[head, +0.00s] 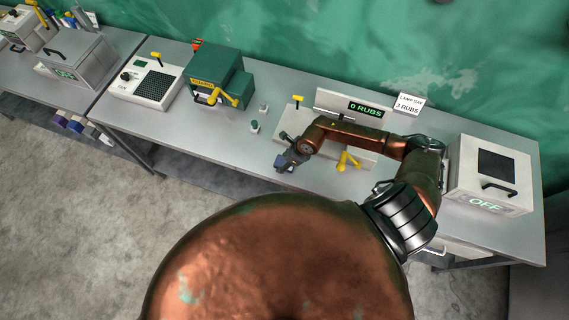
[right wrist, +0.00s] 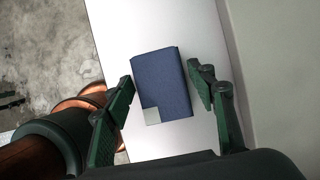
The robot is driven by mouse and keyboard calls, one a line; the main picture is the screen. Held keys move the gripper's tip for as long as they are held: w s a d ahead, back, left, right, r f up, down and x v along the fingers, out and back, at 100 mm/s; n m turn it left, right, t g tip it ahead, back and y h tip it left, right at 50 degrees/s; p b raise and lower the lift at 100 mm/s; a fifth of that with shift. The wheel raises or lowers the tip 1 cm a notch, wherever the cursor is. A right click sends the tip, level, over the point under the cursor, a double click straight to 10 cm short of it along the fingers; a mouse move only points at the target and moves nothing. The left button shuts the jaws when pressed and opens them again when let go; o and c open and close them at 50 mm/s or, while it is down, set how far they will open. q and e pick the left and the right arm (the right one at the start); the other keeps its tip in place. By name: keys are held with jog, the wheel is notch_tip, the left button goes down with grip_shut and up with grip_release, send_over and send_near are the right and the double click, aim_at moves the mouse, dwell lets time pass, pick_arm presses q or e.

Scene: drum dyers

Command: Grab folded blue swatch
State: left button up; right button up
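The folded blue swatch (right wrist: 165,80) lies on the grey bench top in the right wrist view, with a small pale square at its lower left corner. My right gripper (right wrist: 160,78) is open, one green finger on each side of the swatch, with narrow gaps showing. I cannot tell how high the fingers are above the bench. In the head view my right gripper (head: 286,161) is over the bench's front edge, and a small bluish patch of the swatch (head: 281,162) shows at it. My left gripper is out of view.
The rub tester (head: 340,101) with its "0 RUBS" display and yellow crank stands just behind and right of my right gripper. A white box (head: 493,174) marked OFF is at the right end. A green machine (head: 218,77) and small bottles (head: 255,126) stand to the left.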

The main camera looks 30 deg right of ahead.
jog(key=c, duration=0.8)
jog(key=shift+r, duration=0.1)
jog(key=shift+c, duration=0.2)
